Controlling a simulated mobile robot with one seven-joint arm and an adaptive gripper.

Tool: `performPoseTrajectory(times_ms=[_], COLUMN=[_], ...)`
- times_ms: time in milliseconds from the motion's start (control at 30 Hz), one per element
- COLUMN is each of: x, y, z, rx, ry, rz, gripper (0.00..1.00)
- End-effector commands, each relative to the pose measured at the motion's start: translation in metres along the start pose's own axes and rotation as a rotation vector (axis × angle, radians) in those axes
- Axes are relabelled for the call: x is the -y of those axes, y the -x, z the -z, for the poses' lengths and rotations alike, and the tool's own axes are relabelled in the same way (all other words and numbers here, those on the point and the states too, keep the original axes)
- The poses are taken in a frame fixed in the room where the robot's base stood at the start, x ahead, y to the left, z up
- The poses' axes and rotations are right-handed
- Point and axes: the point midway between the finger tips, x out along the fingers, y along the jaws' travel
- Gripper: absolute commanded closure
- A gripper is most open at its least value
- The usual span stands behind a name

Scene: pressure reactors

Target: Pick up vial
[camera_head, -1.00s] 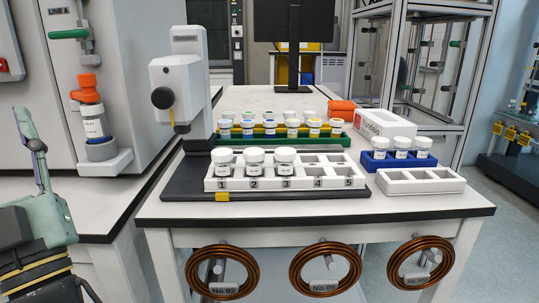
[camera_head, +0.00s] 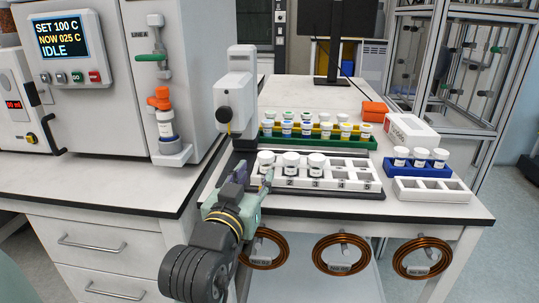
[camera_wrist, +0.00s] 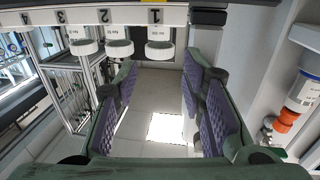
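Three white-capped vials stand in slots 1, 2 and 3 of the white numbered rack (camera_head: 345,179): the slot 1 vial (camera_head: 266,161), the slot 2 vial (camera_head: 290,162) and the slot 3 vial (camera_head: 316,164). Slots 4 and 5 are empty. My gripper (camera_head: 254,178) is open and empty at the rack's left front, with the slot 1 vial just beyond it. In the wrist view, the scene is upside down; the slot 1 vial (camera_wrist: 160,49) shows above the gap between my purple-padded fingers (camera_wrist: 162,88), apart from them.
Behind stands a green rack (camera_head: 320,140) of colour-capped vials. A blue rack (camera_head: 418,165) with three vials and an empty white rack (camera_head: 432,190) are at right. A white instrument (camera_head: 236,90) stands behind left; an orange-topped bottle (camera_head: 165,127) hangs on the left cabinet.

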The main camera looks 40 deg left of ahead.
Motion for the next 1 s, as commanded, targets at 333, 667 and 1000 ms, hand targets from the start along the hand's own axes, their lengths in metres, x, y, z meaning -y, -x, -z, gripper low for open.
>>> performPoseTrajectory(times_ms=[333,667,1000], x=[0.0,0.0,0.0], y=[-0.034,-0.074,-0.075], z=[0.001,-0.001,-0.001], rx=[-0.001,-0.003,-0.003], ry=[-0.001,-0.002,-0.002], rz=[-0.001,0.0,0.0], gripper=[0.63,0.63,0.71])
